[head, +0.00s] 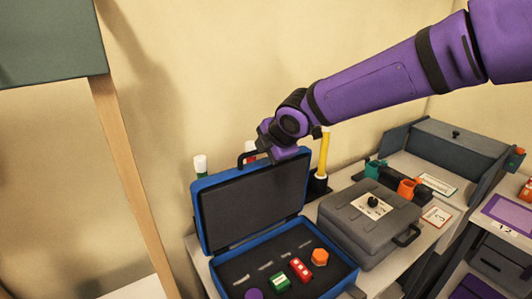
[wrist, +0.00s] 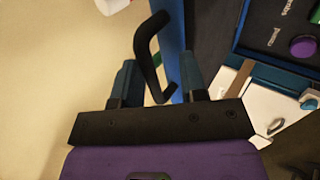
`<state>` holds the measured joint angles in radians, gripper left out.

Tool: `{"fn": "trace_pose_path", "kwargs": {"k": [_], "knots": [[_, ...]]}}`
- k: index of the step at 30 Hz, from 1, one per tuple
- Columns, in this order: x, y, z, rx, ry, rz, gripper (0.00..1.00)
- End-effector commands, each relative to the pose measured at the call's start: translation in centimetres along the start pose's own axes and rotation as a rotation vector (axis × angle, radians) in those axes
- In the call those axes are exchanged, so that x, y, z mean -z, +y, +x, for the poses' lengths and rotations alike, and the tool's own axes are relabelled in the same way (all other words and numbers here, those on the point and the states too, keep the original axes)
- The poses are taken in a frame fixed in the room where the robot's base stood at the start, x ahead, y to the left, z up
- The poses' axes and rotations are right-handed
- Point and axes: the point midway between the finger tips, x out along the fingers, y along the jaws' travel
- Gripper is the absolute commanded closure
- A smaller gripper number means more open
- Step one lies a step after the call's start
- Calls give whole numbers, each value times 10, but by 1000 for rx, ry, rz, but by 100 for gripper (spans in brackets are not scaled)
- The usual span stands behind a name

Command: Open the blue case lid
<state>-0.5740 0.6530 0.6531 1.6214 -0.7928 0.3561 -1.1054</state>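The blue case (head: 345,285) sits on the bench with its lid (head: 250,200) raised steeply, showing the dark lining. The lid's black handle (head: 247,158) stands at its top edge. My gripper (head: 283,155) is at that top edge, right of the handle, and its fingertips are hidden in the head view. In the wrist view my gripper (wrist: 160,88) has its two fingers apart. The black handle (wrist: 148,60) and the blue lid edge (wrist: 169,50) show between them; I cannot tell whether either finger touches.
Inside the case lie a green block (head: 281,282), a red block (head: 300,270), an orange piece (head: 319,257) and a purple piece (head: 254,294). A grey case (head: 370,230) stands close on the right. A black holder (head: 317,186) with a yellow item stands behind.

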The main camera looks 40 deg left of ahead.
Motion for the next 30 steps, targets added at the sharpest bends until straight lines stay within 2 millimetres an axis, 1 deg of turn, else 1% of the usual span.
{"fn": "trace_pose_path", "kwargs": {"k": [1,9,12,15,21,30], "knots": [[-1,1,-9,-3,-2,0,61],[-2,1,-59,-3,-4,1,61],[-2,0,-75,-3,-3,0,61],[-2,1,-87,-3,-3,1,61],[-1,0,-98,-2,-2,-1,61],[-1,0,-99,-1,-2,0,60]]}}
